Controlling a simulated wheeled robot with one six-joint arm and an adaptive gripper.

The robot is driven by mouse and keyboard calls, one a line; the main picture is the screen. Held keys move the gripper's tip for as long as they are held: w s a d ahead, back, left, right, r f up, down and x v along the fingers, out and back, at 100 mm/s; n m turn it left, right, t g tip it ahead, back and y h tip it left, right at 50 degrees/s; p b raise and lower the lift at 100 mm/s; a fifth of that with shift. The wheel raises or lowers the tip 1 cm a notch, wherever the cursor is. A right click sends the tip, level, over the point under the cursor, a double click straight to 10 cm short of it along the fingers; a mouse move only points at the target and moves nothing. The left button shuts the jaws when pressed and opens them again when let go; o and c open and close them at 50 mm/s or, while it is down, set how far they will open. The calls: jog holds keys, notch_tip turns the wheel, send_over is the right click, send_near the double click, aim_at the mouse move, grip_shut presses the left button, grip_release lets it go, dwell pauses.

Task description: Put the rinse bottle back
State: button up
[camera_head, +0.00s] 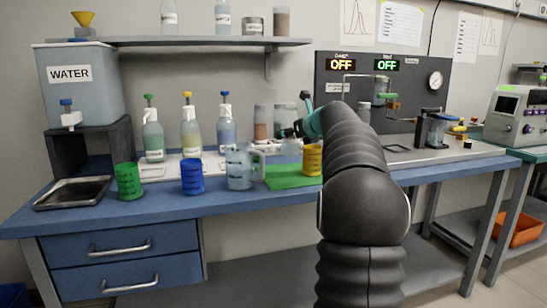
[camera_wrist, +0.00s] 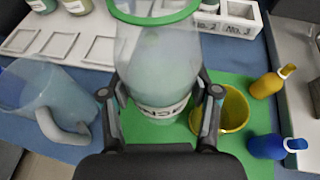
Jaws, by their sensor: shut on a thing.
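My gripper (camera_wrist: 161,98) is shut on a translucent, pale vessel with a green rim (camera_wrist: 150,62), which I take to be the rinse bottle. A label with dark letters shows low on it, only partly readable. In the wrist view its lower end lies over the green mat (camera_wrist: 150,134); I cannot tell whether it touches. In the head view my gripper (camera_head: 301,127) is above the mat (camera_head: 285,182), and the arm hides part of that area. A yellow cup (camera_wrist: 235,110) stands close to the right finger; it also shows in the head view (camera_head: 312,160).
A clear jug (camera_wrist: 35,95) stands left of the mat. Small yellow (camera_wrist: 268,84) and blue (camera_wrist: 266,147) bottles lie to the right. Behind are a white numbered rack (camera_wrist: 228,20) and a white tray with square recesses (camera_wrist: 60,47). Capped bottles (camera_head: 190,138) stand at the back left.

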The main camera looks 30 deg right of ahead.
jog(key=shift+w+a+f+b, duration=0.2)
jog(key=shift+w+a+f, duration=0.45)
jog(key=shift+f, duration=0.55)
jog(key=shift+w+a+f+b, duration=0.15)
jog(key=shift+w+a+f, duration=0.25)
jog(key=shift+w+f, duration=0.65)
jog(key=shift+w+a+f+b, duration=0.2)
jog(key=shift+w+a+f, duration=0.35)
jog(key=shift+f, duration=0.85)
jog(key=shift+f, duration=0.15)
jog(key=o, duration=1.5)
